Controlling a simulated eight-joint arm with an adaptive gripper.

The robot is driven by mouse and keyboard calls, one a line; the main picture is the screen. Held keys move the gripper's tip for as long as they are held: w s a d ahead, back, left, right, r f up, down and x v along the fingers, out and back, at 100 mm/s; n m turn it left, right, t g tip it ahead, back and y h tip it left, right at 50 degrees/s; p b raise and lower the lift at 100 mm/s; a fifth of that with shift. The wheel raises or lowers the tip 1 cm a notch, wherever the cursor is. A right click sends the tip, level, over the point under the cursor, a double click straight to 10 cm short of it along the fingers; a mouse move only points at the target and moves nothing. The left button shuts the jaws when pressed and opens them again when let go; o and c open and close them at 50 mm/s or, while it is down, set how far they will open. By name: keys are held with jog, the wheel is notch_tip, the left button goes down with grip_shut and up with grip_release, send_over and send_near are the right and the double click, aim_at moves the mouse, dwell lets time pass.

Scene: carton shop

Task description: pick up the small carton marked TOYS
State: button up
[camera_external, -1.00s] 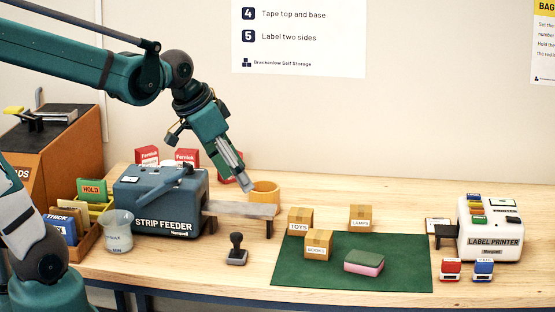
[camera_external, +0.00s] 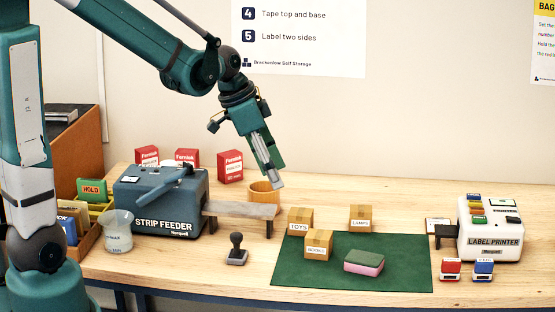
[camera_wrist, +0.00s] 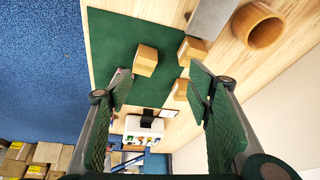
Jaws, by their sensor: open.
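The small carton marked TOYS (camera_external: 300,219) stands at the back left corner of the green mat (camera_external: 400,270), its label facing the front. In the wrist view the carton closest to the grey metal plate, apparently TOYS (camera_wrist: 193,50), lies ahead of the fingers. My gripper (camera_external: 276,183) is above and slightly left of TOYS, tilted down to the right, apart from it. In the wrist view my gripper (camera_wrist: 160,95) has its two fingers spread wide with nothing between them held.
The BOOKS carton (camera_external: 318,245) stands just in front of TOYS, and LAMPS (camera_external: 360,218) to its right. A green and pink sponge (camera_external: 363,262) lies on the mat. The strip feeder (camera_external: 160,205) and wooden cup (camera_external: 264,192) are left. The mat's right side is clear.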

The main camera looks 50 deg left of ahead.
aim_at(299, 212)
jog(key=w+a+f+m, duration=0.1)
jog(key=w+a+f, duration=0.1)
jog(key=w+f, duration=0.1)
jog(key=w+a+f+m+h+p, duration=0.1)
jog(key=w+a+f, duration=0.1)
jog(key=w+f, duration=0.2)
jog(key=w+a+f+m+g+p, duration=0.1)
jog(key=w+a+f, duration=0.1)
jog(key=w+f, duration=0.1)
jog(key=shift+w+f+m, duration=0.15)
jog(key=shift+f+m, duration=0.05)
jog(key=shift+m, duration=0.1)
jog(key=shift+f, duration=0.15)
jog(key=shift+w+d+f+h, duration=0.15)
jog(key=shift+w+d+f, duration=0.05)
jog(key=shift+f, duration=0.4)
jog(key=shift+w+d+f+h, duration=0.15)
jog(key=shift+d+f, duration=0.05)
jog(key=shift+f, duration=0.4)
jog(key=shift+x, duration=2.6)
jog(key=shift+a, duration=0.2)
jog(key=c, duration=1)
